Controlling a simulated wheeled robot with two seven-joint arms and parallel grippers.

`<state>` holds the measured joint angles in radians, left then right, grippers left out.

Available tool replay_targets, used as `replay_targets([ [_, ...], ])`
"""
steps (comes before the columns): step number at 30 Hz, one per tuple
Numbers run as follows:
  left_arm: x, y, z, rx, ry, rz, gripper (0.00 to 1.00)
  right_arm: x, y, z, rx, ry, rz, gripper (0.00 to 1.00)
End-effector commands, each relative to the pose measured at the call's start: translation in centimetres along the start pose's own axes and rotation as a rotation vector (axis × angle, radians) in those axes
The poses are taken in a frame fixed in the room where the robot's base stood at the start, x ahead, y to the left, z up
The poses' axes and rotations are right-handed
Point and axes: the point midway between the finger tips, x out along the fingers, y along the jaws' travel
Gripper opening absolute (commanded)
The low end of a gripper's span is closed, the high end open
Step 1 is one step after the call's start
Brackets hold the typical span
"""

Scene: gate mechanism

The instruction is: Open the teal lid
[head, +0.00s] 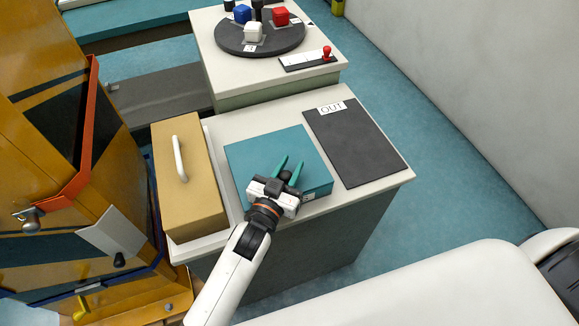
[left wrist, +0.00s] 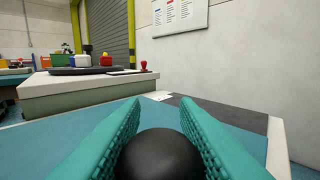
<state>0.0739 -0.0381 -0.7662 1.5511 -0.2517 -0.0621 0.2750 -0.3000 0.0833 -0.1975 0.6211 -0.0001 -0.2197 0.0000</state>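The teal lid (head: 262,150) lies flat on the white-topped cabinet, between a tan box and a dark mat. It looks closed. A black round knob (head: 286,176) sits near its front edge. My left gripper (head: 291,164) reaches over the lid's front edge, with its teal fingers on either side of the knob. In the left wrist view the black knob (left wrist: 160,156) fills the gap between the fingers, which look closed against it. The lid's teal top (left wrist: 75,132) spreads out beyond them. My right gripper is not in view.
The tan box (head: 205,200) with a white handle stands left of the lid. The dark OUT mat (head: 355,145) is clear on the right. Behind is a counter with a round dark tray (head: 260,46) bearing coloured blocks. An orange-yellow structure (head: 90,200) rises on the left.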

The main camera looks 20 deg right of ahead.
Motion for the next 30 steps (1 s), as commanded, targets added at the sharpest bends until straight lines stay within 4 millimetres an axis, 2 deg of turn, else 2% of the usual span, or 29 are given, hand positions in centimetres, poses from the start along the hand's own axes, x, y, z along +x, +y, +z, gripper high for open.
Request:
replay_targets([
  [1,0.0,0.0,0.0,0.0,0.0,0.0,0.17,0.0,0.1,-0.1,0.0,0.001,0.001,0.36],
  [4,0.0,0.0,0.0,0.0,0.0,0.0,0.01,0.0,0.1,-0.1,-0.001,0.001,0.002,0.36],
  [5,0.0,0.0,0.0,0.0,0.0,0.0,0.0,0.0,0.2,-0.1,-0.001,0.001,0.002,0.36],
  [10,0.4,0.4,-0.1,0.002,0.0,0.0,0.0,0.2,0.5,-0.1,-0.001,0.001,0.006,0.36],
  [18,3.0,3.0,-0.1,0.001,-0.001,0.0,0.0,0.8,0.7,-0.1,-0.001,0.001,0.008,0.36],
  [26,3.1,3.1,-0.1,-0.002,0.001,0.0,0.0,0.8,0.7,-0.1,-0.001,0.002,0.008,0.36],
  [27,3.1,3.1,-0.1,-0.001,0.001,0.0,0.29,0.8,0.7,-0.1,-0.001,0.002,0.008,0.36],
  [30,3.1,3.1,-0.1,-0.001,0.001,0.0,0.46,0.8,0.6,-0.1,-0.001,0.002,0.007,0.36],
])
